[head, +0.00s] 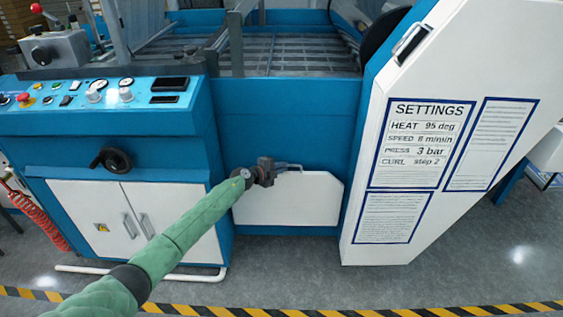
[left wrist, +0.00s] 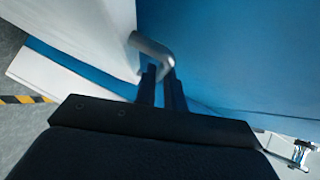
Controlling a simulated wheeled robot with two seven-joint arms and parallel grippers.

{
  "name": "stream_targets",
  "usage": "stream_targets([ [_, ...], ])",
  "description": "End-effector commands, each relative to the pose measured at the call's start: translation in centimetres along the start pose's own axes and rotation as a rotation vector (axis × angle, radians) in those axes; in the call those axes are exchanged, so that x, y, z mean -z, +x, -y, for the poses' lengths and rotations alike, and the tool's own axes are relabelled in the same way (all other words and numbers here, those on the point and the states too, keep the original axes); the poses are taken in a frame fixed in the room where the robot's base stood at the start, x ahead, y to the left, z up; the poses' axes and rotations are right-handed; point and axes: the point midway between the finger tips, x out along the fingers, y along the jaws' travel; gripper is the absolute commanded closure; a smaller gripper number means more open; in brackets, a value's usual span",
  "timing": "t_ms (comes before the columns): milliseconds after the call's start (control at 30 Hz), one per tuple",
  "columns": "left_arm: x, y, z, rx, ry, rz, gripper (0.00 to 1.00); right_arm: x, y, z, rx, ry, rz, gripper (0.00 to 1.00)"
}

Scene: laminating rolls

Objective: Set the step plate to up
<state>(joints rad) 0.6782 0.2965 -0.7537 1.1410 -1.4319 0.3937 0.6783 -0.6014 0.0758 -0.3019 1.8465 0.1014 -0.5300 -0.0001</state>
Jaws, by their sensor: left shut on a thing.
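The step plate (head: 290,204) is a white panel with cut upper corners, low at the front of the blue machine in the head view. It looks upright against the blue front, but I cannot tell its exact tilt. It also shows as a white face in the left wrist view (left wrist: 85,35). A grey bent handle (head: 290,166) sits at its top edge. My left gripper (head: 273,170) is shut on this handle, and the wrist view shows the two dark fingers (left wrist: 162,82) at the handle's bent bar (left wrist: 152,48). My right gripper is not in view.
A white cabinet (head: 85,215) with a handwheel (head: 111,160) and control panel stands at the left. A slanted white side housing with a settings sign (head: 425,145) stands at the right. Grey floor (head: 290,270) with a yellow-black stripe (head: 400,310) lies in front.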

Motion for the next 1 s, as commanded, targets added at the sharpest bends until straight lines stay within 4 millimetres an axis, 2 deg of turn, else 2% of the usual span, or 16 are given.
stream_targets([
  [400,0.2,-0.2,-0.4,-0.003,-0.001,-0.001,1.00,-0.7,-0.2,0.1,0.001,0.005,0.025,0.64],
  [433,0.2,-0.2,-0.4,-0.003,-0.001,0.000,0.83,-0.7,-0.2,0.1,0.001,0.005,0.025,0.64],
  [467,0.2,-0.2,-0.4,-0.003,-0.001,0.000,0.80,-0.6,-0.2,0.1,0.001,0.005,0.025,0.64],
  [833,0.2,-0.4,-0.3,-0.002,0.000,0.000,0.80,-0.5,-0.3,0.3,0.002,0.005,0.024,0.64],
  [1000,0.1,-2.1,-0.2,-0.002,0.002,0.001,0.80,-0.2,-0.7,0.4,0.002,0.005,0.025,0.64],
])
